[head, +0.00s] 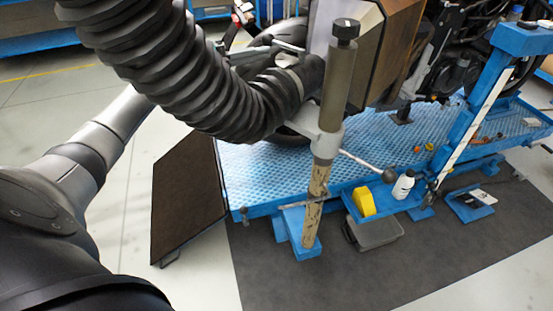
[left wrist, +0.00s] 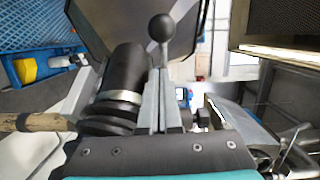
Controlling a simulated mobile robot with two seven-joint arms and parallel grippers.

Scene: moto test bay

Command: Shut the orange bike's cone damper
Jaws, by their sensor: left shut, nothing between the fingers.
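The extraction cone (head: 390,45) is a large angular hood at the end of a black corrugated hose (head: 235,95). It also shows in the left wrist view (left wrist: 130,15), with the hose end and its metal clamp (left wrist: 120,97). A lever with a dark ball knob (left wrist: 162,27) stands before the hood, in line with my fingertips. Whether they touch is unclear, as is the damper's position. My left gripper (head: 290,47) is shut and empty, behind the hose; its fingers show in the left wrist view (left wrist: 164,75).
A post (head: 340,75) with a collar stands before the hood, and a ball-ended rod (head: 388,175) sticks out near it. The blue lift (head: 260,170) carries a tray with a yellow item (head: 363,201) and white bottle (head: 403,184). A dark ramp (head: 185,200) leans at its left.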

